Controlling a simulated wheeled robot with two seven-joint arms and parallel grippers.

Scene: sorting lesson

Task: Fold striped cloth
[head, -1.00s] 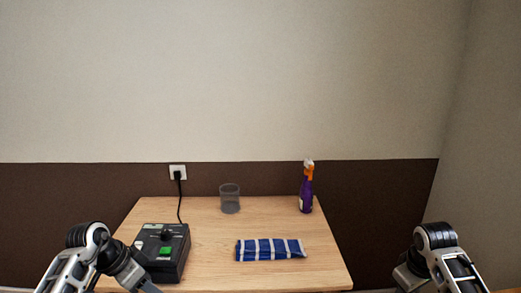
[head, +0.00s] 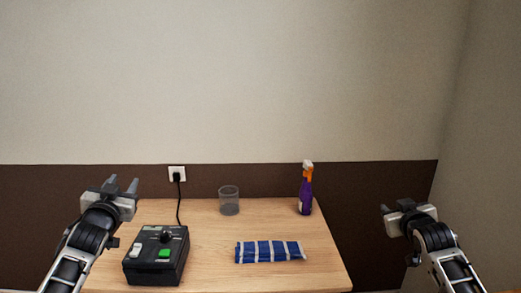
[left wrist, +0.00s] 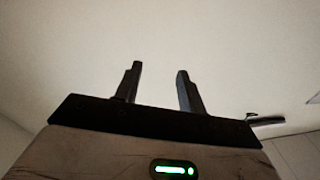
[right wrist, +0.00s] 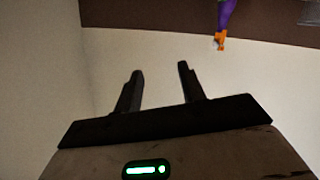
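The striped cloth (head: 270,252), blue with white stripes, lies on the table right of the middle in the head view. It is a narrow strip, wider than deep, and looks folded. My left gripper (head: 123,184) is raised at the table's left side, far from the cloth. In the left wrist view its two fingers (left wrist: 158,84) stand apart with nothing between them. My right gripper (head: 403,207) is raised beyond the table's right edge. In the right wrist view its fingers (right wrist: 160,82) are apart and empty.
The wooden table (head: 215,265) holds a black box with buttons (head: 156,260), plugged into a wall socket (head: 177,173). A clear cup (head: 229,201) and a purple spray bottle with orange top (head: 306,190) stand at the back. The wood around the cloth is clear.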

